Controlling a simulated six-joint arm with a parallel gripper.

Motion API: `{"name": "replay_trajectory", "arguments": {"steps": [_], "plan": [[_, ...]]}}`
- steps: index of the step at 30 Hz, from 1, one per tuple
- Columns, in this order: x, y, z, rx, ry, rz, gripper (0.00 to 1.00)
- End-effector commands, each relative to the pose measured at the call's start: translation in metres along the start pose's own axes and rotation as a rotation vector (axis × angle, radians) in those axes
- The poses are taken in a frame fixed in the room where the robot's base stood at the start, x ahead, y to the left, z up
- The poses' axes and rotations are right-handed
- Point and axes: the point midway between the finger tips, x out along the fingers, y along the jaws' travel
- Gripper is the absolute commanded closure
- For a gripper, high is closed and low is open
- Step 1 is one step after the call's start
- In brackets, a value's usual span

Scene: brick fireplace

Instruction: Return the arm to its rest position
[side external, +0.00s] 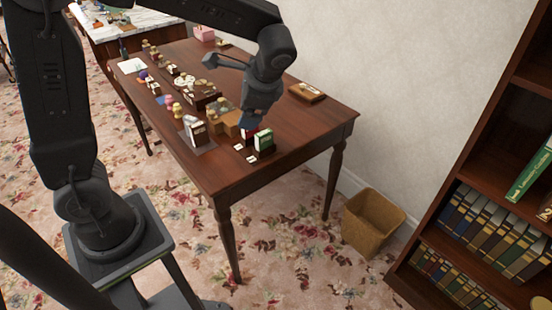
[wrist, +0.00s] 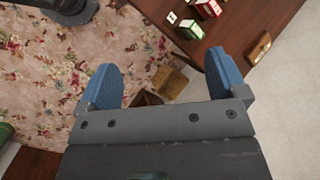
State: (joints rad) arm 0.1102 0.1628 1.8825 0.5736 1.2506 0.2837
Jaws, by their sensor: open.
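My black arm reaches over the dark wooden table (side external: 288,152) in the side external view. My gripper (side external: 250,122) points down above the near right part of the table, close to a green box and a red box in that picture. I cannot tell its exact height there. In the wrist view my gripper (wrist: 162,82) has its two blue fingers spread wide apart with nothing between them. Past the fingers show the floral carpet and the table's edge.
A green box (side external: 264,140) and small white cards stand near the table's front. Several small boxes and jars line the table's left side. A wooden box (side external: 307,92) lies at right. A wastebasket (side external: 372,222) stands on the carpet, beside a bookcase (side external: 480,200).

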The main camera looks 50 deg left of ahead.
Motion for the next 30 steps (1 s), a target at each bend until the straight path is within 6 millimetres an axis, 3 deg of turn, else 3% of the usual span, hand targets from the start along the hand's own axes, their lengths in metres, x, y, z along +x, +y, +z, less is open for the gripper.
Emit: {"name": "replay_trajectory", "arguments": {"steps": [1, 6, 15, 21, 30], "plan": [[-0.011, 0.006, 0.015, -0.059, 0.055, 0.023, 0.09], [-0.037, 0.034, 0.051, -0.255, 0.237, 0.117, 0.09], [-0.065, 0.085, 0.097, -0.586, 0.537, 0.285, 0.09], [-0.070, 0.104, 0.109, -0.706, 0.644, 0.352, 0.09], [-0.071, 0.107, 0.110, -0.729, 0.663, 0.366, 0.09]]}}
